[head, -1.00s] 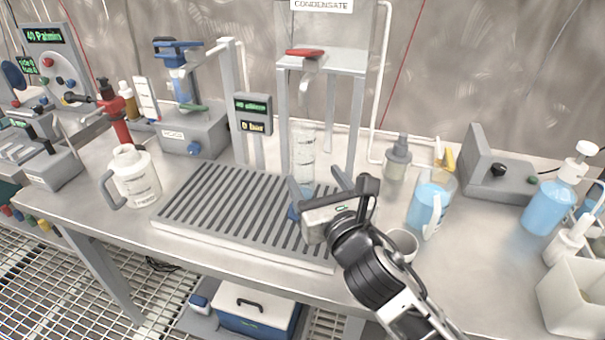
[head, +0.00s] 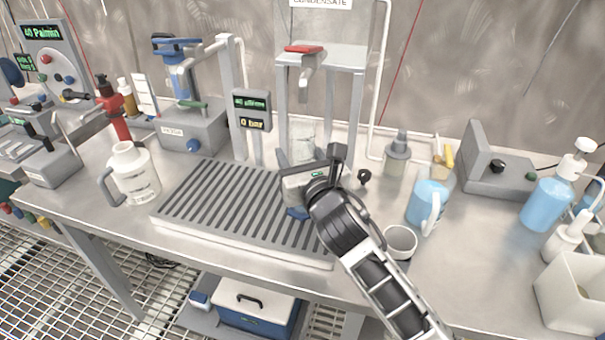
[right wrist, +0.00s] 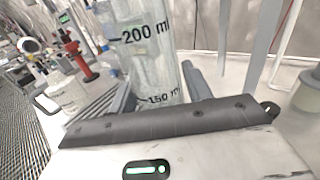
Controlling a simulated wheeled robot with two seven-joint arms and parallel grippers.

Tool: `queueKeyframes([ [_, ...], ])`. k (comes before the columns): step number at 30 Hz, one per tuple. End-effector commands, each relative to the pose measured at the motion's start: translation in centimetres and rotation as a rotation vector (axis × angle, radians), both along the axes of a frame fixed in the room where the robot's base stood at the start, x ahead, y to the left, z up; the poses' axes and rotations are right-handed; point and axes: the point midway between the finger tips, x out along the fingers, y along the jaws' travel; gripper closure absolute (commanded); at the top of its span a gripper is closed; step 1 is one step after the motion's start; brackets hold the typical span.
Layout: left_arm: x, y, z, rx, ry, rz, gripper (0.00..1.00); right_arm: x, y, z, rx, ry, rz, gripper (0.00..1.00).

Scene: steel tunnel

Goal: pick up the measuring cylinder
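The measuring cylinder (head: 302,140) is clear and upright, standing beneath the red-handled tap at the back of the ribbed drain grid. In the right wrist view its wall (right wrist: 150,50) shows large, with 200 ml and 150 ml marks. My right gripper (head: 300,190) is low at the cylinder, its body hiding the lower part from the head. In the right wrist view one finger is on each side of the cylinder, spread apart; whether either touches it is hard to tell. My left gripper is in neither view.
The tap stand (head: 335,58) rises around the cylinder. A white jug (head: 135,175) stands left of the drain grid (head: 215,205). To the right are a small cup (head: 400,242), a blue-filled jug (head: 425,200), a grey-capped bottle (head: 397,152) and a pump bottle (head: 553,190).

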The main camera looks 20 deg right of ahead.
Motion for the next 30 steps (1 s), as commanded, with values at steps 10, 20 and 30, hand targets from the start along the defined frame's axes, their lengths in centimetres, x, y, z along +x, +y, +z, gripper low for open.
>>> queueKeyframes([
  [10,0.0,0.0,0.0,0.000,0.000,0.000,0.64,0.0,0.0,0.0,0.000,-0.001,0.000,0.90],
  [20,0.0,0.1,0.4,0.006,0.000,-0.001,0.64,0.0,0.0,2.1,-0.004,-0.006,0.002,0.90],
  [30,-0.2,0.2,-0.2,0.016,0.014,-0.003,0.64,-4.7,-0.2,3.4,-0.001,0.001,0.002,0.90],
])
